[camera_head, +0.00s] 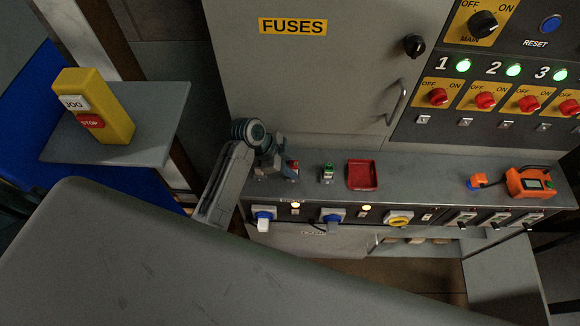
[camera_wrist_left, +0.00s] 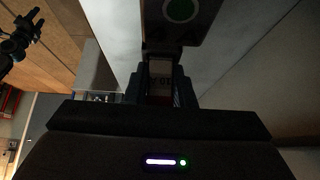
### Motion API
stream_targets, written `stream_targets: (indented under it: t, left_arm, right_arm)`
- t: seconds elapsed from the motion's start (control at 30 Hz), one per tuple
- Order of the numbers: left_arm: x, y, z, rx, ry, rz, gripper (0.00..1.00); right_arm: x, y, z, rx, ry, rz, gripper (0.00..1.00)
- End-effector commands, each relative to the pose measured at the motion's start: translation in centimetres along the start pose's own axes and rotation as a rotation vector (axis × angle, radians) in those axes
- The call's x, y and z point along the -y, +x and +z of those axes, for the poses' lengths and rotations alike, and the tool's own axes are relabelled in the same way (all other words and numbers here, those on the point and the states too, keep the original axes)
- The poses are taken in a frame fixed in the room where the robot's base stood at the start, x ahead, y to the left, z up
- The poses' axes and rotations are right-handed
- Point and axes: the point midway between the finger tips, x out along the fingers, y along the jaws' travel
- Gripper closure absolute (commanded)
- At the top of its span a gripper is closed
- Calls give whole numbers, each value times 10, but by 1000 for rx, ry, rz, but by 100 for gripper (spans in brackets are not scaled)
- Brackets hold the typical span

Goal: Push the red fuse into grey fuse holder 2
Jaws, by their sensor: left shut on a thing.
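My left gripper (camera_head: 286,172) is at the left part of the grey ledge below the fuse cabinet. It is shut on a small red thing, which looks like the red fuse (camera_head: 295,165). In the left wrist view, a pale piece with a dark red part (camera_wrist_left: 160,80) shows between the gripper's fingers (camera_wrist_left: 160,92). The gripper hides much of the ledge there, and I cannot make out grey fuse holder 2 or whether the fuse touches it. A dark gripper-like shape, perhaps my right gripper (camera_wrist_left: 24,34), shows at the upper left of the wrist view.
A green-topped piece (camera_head: 327,173) stands on the ledge just right of my left gripper, then a red tray (camera_head: 361,187). An orange device (camera_head: 530,183) lies farther right. Plugs and switches line the ledge's front. A yellow JOG/STOP box (camera_head: 105,105) stands on a side shelf (camera_head: 165,130).

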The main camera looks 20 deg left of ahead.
Motion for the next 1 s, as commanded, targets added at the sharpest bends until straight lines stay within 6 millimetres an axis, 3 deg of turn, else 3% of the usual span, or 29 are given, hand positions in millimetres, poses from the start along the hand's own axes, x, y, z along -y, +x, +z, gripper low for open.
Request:
stream_targets:
  t: [0.83,0.87,1.0]
  left_arm:
    - [-6,18,15,12,-9,16,98]
    - [-6,18,15,12,-9,16,76]
    - [-6,19,15,12,-9,17,52]
  right_arm:
    - [1,9,1,0,0,-1,53]
    - [1,9,1,0,0,-1,53]
    - [1,9,2,1,0,-1,53]
